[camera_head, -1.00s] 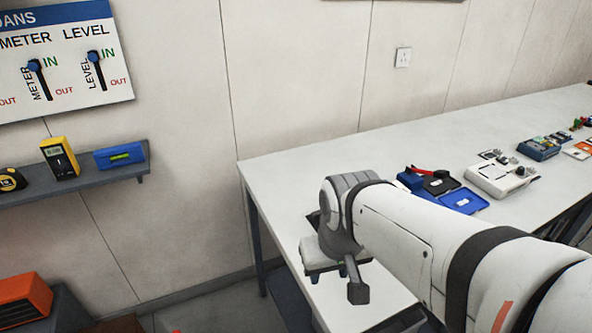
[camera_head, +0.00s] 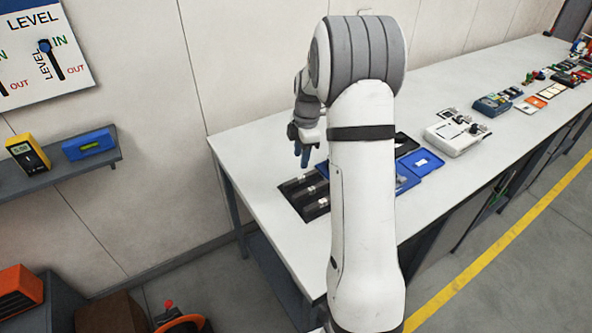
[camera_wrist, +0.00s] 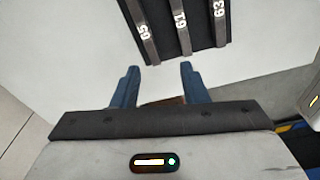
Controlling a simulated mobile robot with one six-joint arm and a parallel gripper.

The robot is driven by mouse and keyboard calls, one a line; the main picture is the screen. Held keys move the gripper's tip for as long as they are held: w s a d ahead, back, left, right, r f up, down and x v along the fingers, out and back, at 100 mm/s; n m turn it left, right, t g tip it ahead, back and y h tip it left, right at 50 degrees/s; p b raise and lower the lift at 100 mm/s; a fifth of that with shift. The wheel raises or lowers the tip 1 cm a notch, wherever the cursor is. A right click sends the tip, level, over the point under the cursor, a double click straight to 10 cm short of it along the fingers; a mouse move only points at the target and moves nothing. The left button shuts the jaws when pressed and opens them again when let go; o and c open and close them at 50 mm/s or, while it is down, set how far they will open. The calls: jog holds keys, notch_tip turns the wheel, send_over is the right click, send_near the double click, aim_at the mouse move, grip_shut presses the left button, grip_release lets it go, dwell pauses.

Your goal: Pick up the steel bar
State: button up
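Several look-alike grey bars lie side by side in a dark tray (camera_head: 291,190) at the left end of the white workbench. The wrist view shows three of them, a left bar (camera_wrist: 150,45), a middle bar (camera_wrist: 183,38) and a right bar (camera_wrist: 217,28), each with a white number label. I cannot tell which one is the task's steel bar. My gripper (camera_wrist: 158,72) is open and empty, its two blue fingers apart just short of the tray's near edge in the wrist view. In the head view my gripper (camera_head: 303,158) hangs above the tray.
A blue open case (camera_head: 424,162) lies right of the tray, partly hidden by my arm. A white instrument (camera_head: 457,136) and several small items stand farther along the bench. A wall shelf (camera_head: 60,170) holds a yellow meter (camera_head: 27,153) and a blue level (camera_head: 89,145).

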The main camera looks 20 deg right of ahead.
aim_at(302, 177)
jog(key=w+d+f+n, duration=0.2)
jog(key=f, duration=0.1)
jog(key=shift+w+d+p, duration=0.15)
jog(key=shift+w+p, duration=0.15)
jog(key=shift+p, duration=0.05)
jog(key=shift+f+n, duration=0.3)
jog(key=shift+f, duration=0.05)
jog(key=f+p, duration=0.1)
jog(key=f, duration=0.3)
jog(key=a+f+p, duration=0.1)
jog(key=f, duration=0.2)
jog(key=shift+s+f+p, duration=0.1)
jog(key=shift+s+p, duration=0.05)
jog(key=shift+p, duration=0.2)
grip_shut()
